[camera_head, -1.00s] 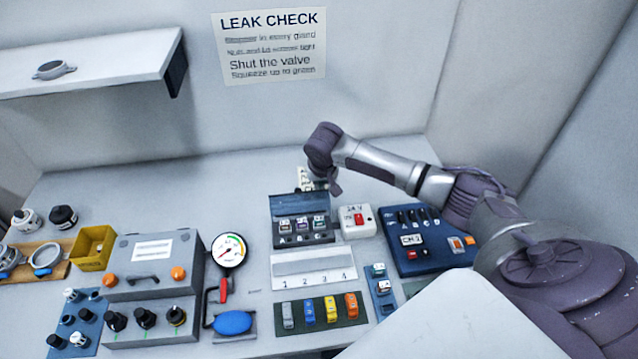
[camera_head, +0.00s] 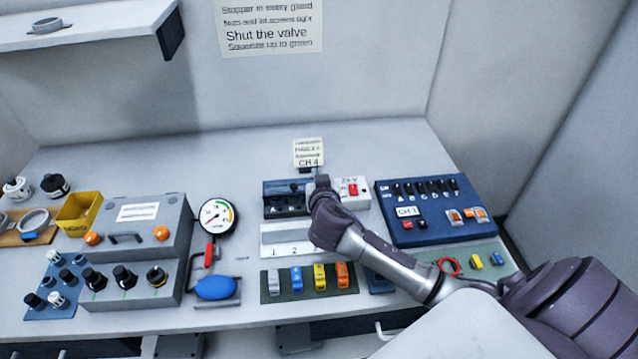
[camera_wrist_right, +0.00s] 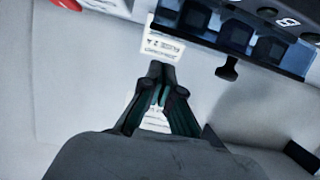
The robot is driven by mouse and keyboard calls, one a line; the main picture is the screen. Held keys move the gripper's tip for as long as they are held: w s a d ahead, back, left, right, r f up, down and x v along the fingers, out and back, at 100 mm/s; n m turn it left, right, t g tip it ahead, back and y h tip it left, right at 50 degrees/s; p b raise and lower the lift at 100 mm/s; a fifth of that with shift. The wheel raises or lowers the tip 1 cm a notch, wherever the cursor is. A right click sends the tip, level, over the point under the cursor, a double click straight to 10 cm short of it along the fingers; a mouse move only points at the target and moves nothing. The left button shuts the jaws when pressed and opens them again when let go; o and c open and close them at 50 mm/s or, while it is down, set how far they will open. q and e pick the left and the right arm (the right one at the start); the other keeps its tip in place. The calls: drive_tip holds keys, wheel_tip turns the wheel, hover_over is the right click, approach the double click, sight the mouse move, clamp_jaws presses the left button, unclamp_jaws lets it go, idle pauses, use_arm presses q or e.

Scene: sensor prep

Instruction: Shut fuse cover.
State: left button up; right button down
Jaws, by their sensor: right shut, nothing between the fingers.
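The dark fuse box (camera_head: 285,204) stands at the back middle of the bench, left of the 24 V switch box. Its dark cover (camera_head: 280,187) appears raised at the back, but its exact angle is hard to tell. In the right wrist view the fuse box (camera_wrist_right: 235,32) shows dark bays and a letter B, with a small dark tab (camera_wrist_right: 228,70) at its edge. My right gripper (camera_wrist_right: 161,80) is shut and empty, apart from the box and tab. In the head view my right wrist hides the box's right part. My left gripper is out of view.
A card marked CH 4 (camera_head: 308,153) stands behind the box. The 24 V switch box (camera_head: 352,192) and blue switch panel (camera_head: 440,225) are to the right. A white numbered strip (camera_head: 285,238) and a fuse tray (camera_head: 308,294) lie in front.

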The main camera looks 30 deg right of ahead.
drive_tip(key=shift+s+a+f+b, duration=0.3)
drive_tip(key=shift+s+f+b, duration=0.2)
drive_tip(key=shift+b, duration=0.1)
drive_tip(key=shift+s+a+f, duration=0.1)
drive_tip(key=shift+s+f, duration=0.1)
drive_tip(key=shift+s, duration=0.05)
drive_tip(key=shift+s+a+f+b, duration=0.3)
drive_tip(key=shift+s+f+b, duration=0.4)
drive_tip(key=shift+f, duration=0.2)
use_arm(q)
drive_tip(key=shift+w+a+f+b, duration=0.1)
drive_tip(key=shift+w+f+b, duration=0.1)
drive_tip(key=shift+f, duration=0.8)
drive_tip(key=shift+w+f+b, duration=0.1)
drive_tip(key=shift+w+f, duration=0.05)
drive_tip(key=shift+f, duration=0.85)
use_arm(e)
drive_tip(key=shift+s+a+f, duration=0.2)
drive_tip(key=shift+s+f, duration=0.05)
drive_tip(key=shift+f, duration=0.35)
drive_tip(key=shift+r, duration=0.15)
wheel_tip(320, 180, up, 11)
drive_tip(key=shift+w+d+r, duration=0.15)
drive_tip(key=shift+w+r, duration=0.05)
